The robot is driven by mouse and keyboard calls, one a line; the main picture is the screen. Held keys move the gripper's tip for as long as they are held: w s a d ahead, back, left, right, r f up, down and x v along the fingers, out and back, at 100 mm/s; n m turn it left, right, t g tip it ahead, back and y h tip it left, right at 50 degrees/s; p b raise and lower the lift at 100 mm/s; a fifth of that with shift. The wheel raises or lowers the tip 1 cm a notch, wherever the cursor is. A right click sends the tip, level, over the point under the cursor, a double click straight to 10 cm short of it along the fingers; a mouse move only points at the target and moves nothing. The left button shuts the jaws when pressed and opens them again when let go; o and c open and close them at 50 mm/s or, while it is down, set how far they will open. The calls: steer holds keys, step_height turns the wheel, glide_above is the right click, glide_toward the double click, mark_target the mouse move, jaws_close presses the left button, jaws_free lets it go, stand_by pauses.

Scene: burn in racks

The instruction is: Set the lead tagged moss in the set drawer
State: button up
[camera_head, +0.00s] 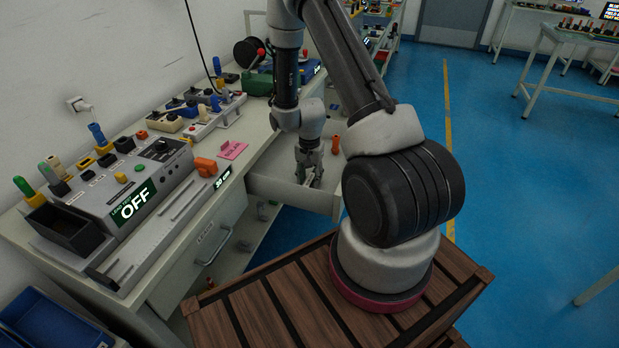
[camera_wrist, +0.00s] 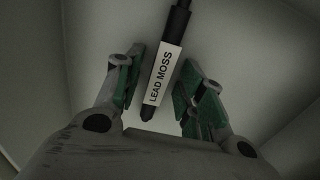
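A dark lead (camera_wrist: 180,20) with a white tag (camera_wrist: 165,75) reading "LEAD MOSS" shows in the wrist view. It lies at a slant between the fingers of my gripper (camera_wrist: 162,65), with its dark tip towards the palm. The green-padded fingers stand apart, with a gap visible on each side of the lead. In the head view my gripper (camera_head: 309,170) points down into a pulled-out pale drawer (camera_head: 290,191) under the bench. Pale walls surround the lead in the wrist view. I cannot make out the lead in the head view.
The bench holds a grey tester (camera_head: 125,185) with a display reading "OFF". An orange item (camera_head: 335,144) stands behind the drawer. Blue floor is open to the right.

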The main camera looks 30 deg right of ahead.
step_height(320, 180, up, 12)
step_height(320, 180, up, 9)
steer(key=n, duration=0.2)
glide_above(309, 180)
steer(key=s, duration=0.1)
steer(key=s+a+r+n+t, duration=0.25)
steer(key=s+r, duration=0.45)
steer(key=r, duration=0.6)
steer(key=s+a+r+n+t, duration=0.1)
steer(key=s+r+n, duration=0.2)
steer(key=s, duration=0.4)
steer(key=s+a+r+n, duration=0.1)
steer(key=s+r+n, duration=0.2)
steer(key=s+r, duration=0.2)
steer(key=s, duration=0.3)
steer(key=shift+a+r+t, duration=0.3)
steer(key=shift+t, duration=0.05)
